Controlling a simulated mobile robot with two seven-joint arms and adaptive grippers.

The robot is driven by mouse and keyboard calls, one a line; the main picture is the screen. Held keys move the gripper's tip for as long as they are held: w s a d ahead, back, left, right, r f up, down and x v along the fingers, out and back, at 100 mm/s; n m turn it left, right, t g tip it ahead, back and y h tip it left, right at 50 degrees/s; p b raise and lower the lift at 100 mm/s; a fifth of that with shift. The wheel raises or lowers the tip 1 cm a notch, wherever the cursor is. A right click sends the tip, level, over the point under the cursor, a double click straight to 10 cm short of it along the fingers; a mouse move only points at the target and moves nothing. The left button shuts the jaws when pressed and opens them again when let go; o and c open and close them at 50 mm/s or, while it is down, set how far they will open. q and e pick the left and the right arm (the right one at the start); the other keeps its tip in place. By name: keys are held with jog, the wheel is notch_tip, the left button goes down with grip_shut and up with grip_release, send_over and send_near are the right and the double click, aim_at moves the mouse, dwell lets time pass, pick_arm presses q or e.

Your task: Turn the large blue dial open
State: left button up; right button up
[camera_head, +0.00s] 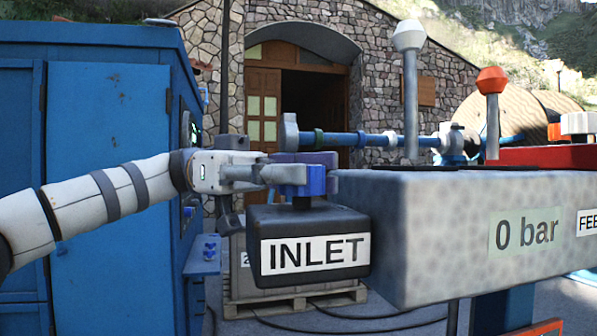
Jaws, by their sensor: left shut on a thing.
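The large blue dial (316,181) sits on a short dark stem on top of a dark block with a white INLET label (315,254). My left gripper (288,174) comes in level from the left and is shut on the dial. Its fingers cover part of the dial, so the dial's exact turn is hard to tell. My right gripper is not in view.
A grey speckled block (440,230) reading "0 bar" stands right of the INLET block, with white-topped (409,36) and orange-topped (491,80) levers nearby. A blue pipe (345,140) runs behind. A blue cabinet (108,110) stands left, close to my left arm.

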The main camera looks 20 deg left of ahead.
pick_arm(q)
jog(key=shift+m+g, duration=0.4)
jog(key=shift+g, duration=0.2)
jog(key=o, duration=1.2)
jog(key=shift+d, duration=0.15)
